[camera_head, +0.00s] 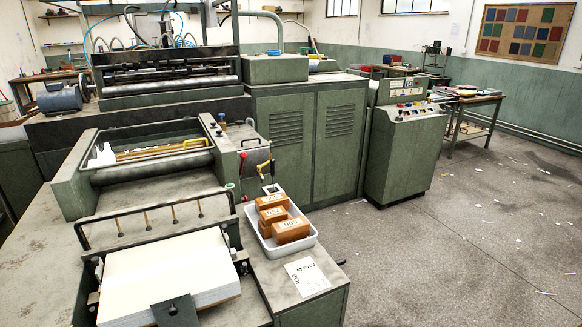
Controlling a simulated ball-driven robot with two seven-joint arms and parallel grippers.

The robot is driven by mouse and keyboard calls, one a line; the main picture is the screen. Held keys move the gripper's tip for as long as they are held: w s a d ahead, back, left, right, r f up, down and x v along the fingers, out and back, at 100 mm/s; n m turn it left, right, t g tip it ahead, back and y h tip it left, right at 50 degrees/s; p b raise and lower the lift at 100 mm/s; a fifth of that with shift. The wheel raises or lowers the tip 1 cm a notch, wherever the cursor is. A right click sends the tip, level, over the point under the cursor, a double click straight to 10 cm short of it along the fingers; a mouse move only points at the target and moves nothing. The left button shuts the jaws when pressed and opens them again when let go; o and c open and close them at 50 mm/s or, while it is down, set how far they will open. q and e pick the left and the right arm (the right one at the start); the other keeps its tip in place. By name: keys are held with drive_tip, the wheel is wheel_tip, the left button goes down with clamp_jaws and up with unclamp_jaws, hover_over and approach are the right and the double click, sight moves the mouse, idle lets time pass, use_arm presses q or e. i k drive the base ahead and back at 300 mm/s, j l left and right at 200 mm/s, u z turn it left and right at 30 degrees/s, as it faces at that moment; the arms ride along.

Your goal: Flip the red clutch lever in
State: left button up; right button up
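Neither of my grippers shows in the head view, and nothing touches these controls.
A white tray (254,226) with wooden boxes (291,230) stands just below the controls, beside a paper card (307,276). A stack of greyboard (165,275) lies at the front. A console (405,150) stands right. The floor (480,235) at right is open, with paper scraps.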

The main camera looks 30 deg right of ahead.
sight(242, 155)
drive_tip(key=k+l+z, duration=0.1)
drive_tip(key=l, duration=0.7)
drive_tip(key=k+l+z, duration=0.1)
drive_tip(key=l, duration=0.7)
drive_tip(key=i+l, duration=0.25)
drive_tip(key=i+l+u, duration=0.1)
drive_tip(key=l, duration=0.4)
drive_tip(key=i+l, duration=0.55)
drive_tip(key=l, duration=0.2)
drive_tip(key=i+l+u, duration=0.1)
drive_tip(key=l, duration=0.3)
drive_tip(key=i+l, duration=0.3)
drive_tip(key=i+l+u, duration=0.1)
drive_tip(key=l, duration=0.4)
drive_tip(key=i, duration=0.1)
